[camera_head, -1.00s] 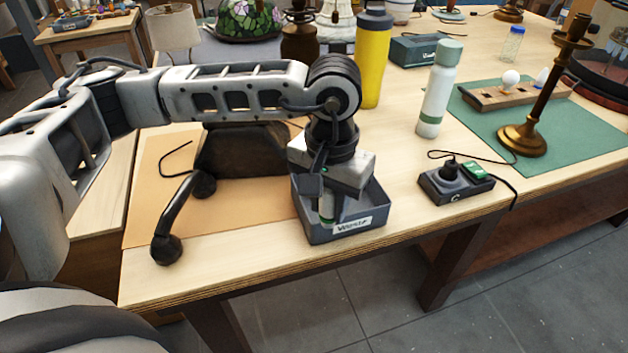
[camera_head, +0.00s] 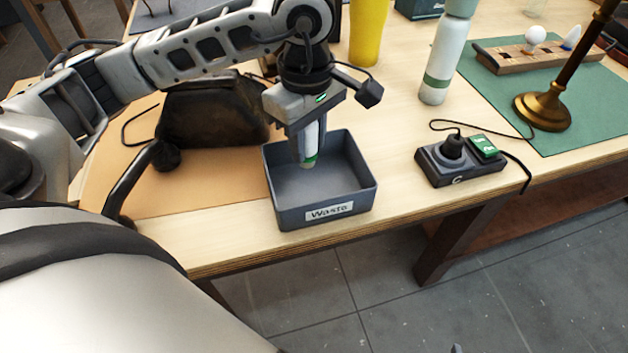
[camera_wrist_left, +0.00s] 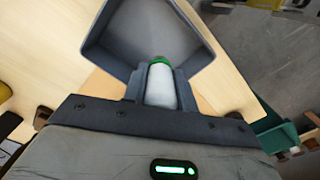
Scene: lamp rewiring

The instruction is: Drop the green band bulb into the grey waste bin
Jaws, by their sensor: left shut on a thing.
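The green band bulb (camera_head: 309,147) is a white cylinder with a green band near its lower end. My left gripper (camera_head: 307,143) points down and is shut on it. It hangs over the back left part of the grey waste bin (camera_head: 318,219), an open box with a "Waste" label. In the left wrist view the bulb (camera_wrist_left: 161,86) sits between the fingers, its green end toward the bin (camera_wrist_left: 150,12). Whether its tip is below the bin's rim is hard to tell. The bin's visible floor is empty.
A black socket box (camera_head: 459,161) with a green switch stands right of the bin. A brass lamp stand (camera_head: 543,110) and a wooden bulb rack (camera_head: 541,53) are on the green mat. A white bottle (camera_head: 445,60) and yellow tumbler (camera_head: 368,32) stand behind.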

